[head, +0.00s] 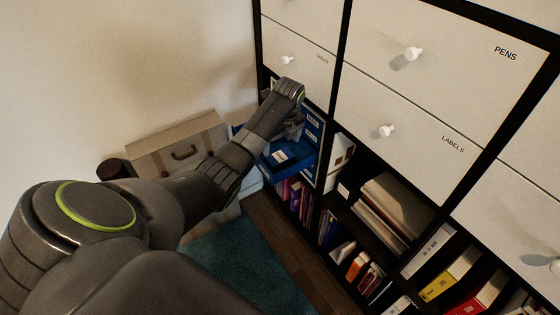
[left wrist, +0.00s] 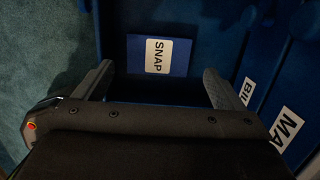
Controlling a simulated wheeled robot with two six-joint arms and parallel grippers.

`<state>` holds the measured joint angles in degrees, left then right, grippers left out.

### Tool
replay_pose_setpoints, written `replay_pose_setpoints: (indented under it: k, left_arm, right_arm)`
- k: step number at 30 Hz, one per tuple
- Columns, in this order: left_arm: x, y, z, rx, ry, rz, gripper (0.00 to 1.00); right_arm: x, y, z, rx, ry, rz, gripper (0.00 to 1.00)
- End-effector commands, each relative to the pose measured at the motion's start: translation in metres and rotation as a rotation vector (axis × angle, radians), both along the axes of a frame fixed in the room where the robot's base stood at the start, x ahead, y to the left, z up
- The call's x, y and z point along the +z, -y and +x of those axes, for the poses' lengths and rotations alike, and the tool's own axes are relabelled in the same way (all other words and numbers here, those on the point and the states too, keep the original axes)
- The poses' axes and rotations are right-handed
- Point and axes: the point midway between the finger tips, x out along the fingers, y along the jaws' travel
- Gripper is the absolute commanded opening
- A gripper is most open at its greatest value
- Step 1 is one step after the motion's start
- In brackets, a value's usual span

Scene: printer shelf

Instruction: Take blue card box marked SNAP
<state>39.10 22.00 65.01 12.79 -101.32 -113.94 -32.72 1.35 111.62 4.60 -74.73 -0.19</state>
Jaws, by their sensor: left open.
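The blue card box marked SNAP (left wrist: 136,54) lies in the left wrist view with its white label turned sideways. It sits within a dark blue space, just beyond the fingertips. My left gripper (left wrist: 161,82) is open, with one finger on each side of the box's near end and a visible gap between them. In the head view my left gripper (head: 292,130) hangs over a blue tray (head: 300,166) at the shelf's left column. A small white label shows in that tray; its writing is too small to read. My right gripper is not in view.
Blue upright files (head: 312,128) with white labels stand right beside the gripper. White drawers (head: 405,85) with knobs are above and to the right. Books (head: 296,196) fill the shelf below. A beige case (head: 180,145) stands by the wall, left of the shelf.

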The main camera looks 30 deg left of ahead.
Motion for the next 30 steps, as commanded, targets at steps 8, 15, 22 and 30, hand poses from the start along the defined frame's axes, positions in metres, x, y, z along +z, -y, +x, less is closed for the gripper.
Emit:
replay_pose_setpoints:
  k: [8,15,22,30]
  left_arm:
    - [-0.026,-0.001,-0.001,0.0,-0.003,-0.001,0.91]
    - [-0.055,-0.004,-0.001,0.0,-0.001,-0.001,0.91]
    - [-0.057,-0.005,0.0,-0.001,0.001,0.0,0.91]
    - [-0.056,-0.005,0.0,0.0,0.001,0.0,0.62]
  right_arm:
    - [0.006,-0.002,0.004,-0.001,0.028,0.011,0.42]
    - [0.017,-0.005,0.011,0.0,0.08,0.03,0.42]
    - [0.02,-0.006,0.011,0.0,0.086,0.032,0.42]
    - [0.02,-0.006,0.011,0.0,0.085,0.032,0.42]
